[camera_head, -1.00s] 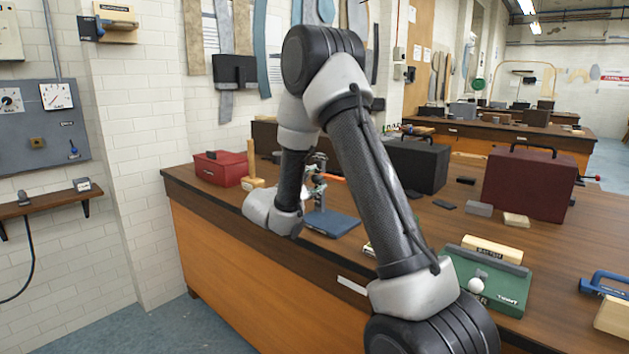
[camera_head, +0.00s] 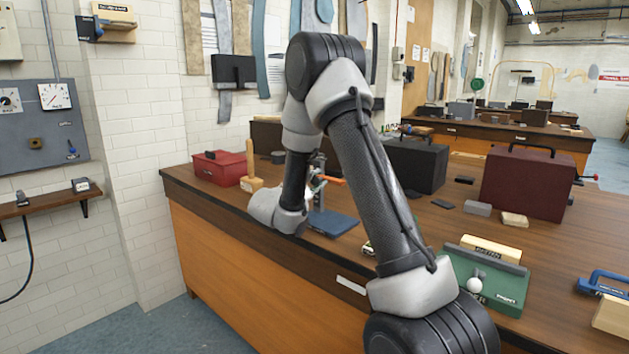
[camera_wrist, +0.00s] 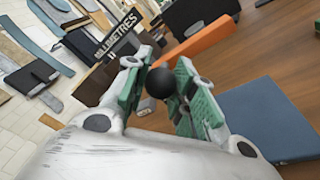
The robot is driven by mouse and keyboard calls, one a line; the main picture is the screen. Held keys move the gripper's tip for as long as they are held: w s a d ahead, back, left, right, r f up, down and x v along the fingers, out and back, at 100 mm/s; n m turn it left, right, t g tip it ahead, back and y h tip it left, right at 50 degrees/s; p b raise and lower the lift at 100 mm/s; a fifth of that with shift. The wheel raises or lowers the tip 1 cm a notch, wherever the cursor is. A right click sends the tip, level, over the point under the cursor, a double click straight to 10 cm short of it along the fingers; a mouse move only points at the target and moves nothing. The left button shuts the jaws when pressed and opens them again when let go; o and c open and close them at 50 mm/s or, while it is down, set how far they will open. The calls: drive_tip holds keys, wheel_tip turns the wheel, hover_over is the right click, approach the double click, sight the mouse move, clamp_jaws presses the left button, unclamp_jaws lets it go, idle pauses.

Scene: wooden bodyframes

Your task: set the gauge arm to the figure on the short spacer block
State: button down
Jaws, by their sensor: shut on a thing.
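The gauge stands on a blue base plate (camera_head: 332,224) near the bench's front edge. Its orange arm (camera_head: 334,181) also shows in the wrist view (camera_wrist: 205,41). A black ball knob (camera_wrist: 161,82) sits between the green pads of my gripper (camera_wrist: 160,88), which is shut on it. A plate marked MILLIMETRES (camera_wrist: 117,36) stands behind the fingers; I cannot read a setting. In the head view my arm hides much of the gauge. A pale labelled block (camera_head: 490,249) lies at the green stand (camera_head: 500,290); I cannot tell which block is the short spacer.
A red box (camera_head: 219,167) and a wooden piece with an upright post (camera_head: 251,170) stand left of the gauge. A dark case (camera_head: 418,165) and a maroon case (camera_head: 526,184) stand behind to the right. A grey block (camera_head: 478,208) and tan block (camera_head: 514,219) lie before the maroon case.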

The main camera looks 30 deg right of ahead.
wheel_tip(320, 180, down, 8)
drive_tip(key=shift+r, duration=0.25)
drive_tip(key=c, duration=1.1)
unclamp_jaws()
drive_tip(key=shift+c, duration=0.2)
drive_tip(key=shift+a, duration=0.1)
drive_tip(key=v, duration=1.2)
